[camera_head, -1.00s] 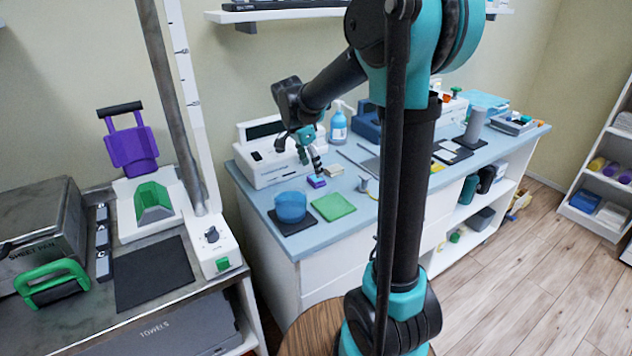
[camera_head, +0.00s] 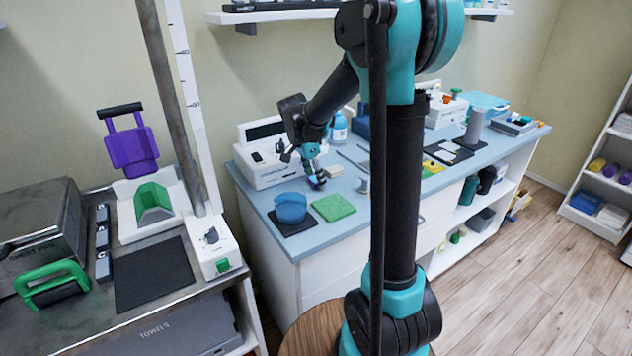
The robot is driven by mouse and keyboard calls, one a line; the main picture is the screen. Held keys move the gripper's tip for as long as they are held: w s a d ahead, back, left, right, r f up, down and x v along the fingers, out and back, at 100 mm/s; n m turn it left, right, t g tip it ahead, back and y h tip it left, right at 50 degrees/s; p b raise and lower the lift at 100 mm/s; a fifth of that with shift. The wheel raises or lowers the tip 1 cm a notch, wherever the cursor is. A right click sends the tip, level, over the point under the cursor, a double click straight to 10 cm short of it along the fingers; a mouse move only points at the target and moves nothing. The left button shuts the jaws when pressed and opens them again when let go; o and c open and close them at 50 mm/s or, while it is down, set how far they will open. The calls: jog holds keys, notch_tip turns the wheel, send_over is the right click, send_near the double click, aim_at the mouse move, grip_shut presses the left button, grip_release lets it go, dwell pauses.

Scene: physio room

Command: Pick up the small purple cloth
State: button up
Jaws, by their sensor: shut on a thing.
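The small purple cloth (camera_head: 315,186) is on the blue counter top, behind the green cloth. Only a thin purple edge of it shows under my gripper. My gripper (camera_head: 317,179) is down at the cloth, shut on it. The fingers hide most of the cloth, and I cannot tell whether it is clear of the counter.
A beige block (camera_head: 334,171) and a blue bottle (camera_head: 338,128) are close behind.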

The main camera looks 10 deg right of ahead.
aim_at(315, 179)
jog(key=shift+r, duration=0.1)
notch_tip(315, 179, up, 20)
dwell(0.7)
